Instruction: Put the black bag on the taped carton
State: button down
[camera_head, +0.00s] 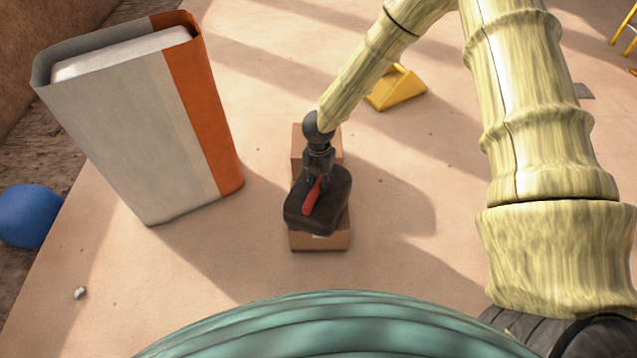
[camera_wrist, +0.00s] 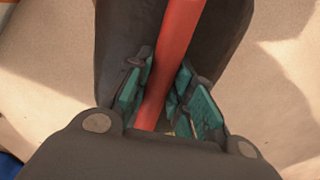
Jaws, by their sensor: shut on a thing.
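The black bag (camera_head: 330,198) has a red strap or handle (camera_head: 312,196) on top. In the head view it is over the small brown carton (camera_head: 319,241), covering its middle; I cannot tell whether the bag touches it. The carton's front face and back part show. My gripper (camera_head: 314,180) comes down from above onto the red handle. In the wrist view the teal finger pads of my gripper (camera_wrist: 167,105) are closed around the red handle (camera_wrist: 172,55), with the black bag (camera_wrist: 225,35) beneath.
A large grey and orange book-like box (camera_head: 120,130) stands at the left. A blue ball (camera_head: 29,215) lies at the far left. A yellow wedge (camera_head: 397,90) is behind the carton. A small pebble (camera_head: 80,293) lies at the lower left. The floor right of the carton is clear.

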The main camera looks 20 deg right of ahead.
jog(key=c, duration=1.3)
grip_release()
jog(key=shift+o, duration=0.2)
notch_tip(320, 180, up, 12)
jog(key=p, duration=0.5)
jog(key=s+d+f+n, duration=0.1)
jog(key=s+f+n, duration=0.1)
jog(key=n, duration=0.1)
jog(key=s+d+f+n+h, duration=0.1)
jog(key=s+f+n, duration=0.2)
jog(key=s+d+f+n+h, duration=0.1)
jog(key=s+f+n, duration=0.1)
jog(key=n, duration=0.2)
jog(key=shift+s+d+f, duration=0.2)
jog(key=shift+s+d, duration=0.1)
jog(key=shift+s, duration=0.1)
jog(key=s+f+n, duration=0.3)
jog(key=s+n, duration=0.6)
jog(key=n, duration=0.2)
jog(key=s+f+n+y, duration=0.1)
jog(key=s+f+n, duration=0.1)
jog(key=s+n, duration=0.8)
jog(key=s+f+n+y, duration=0.1)
jog(key=s+f+n, duration=0.2)
jog(key=s+n, duration=0.6)
jog(key=n, duration=0.3)
jog(key=shift+s+a+f, duration=0.2)
jog(key=shift+s+f, duration=0.1)
jog(key=shift+s, duration=0.1)
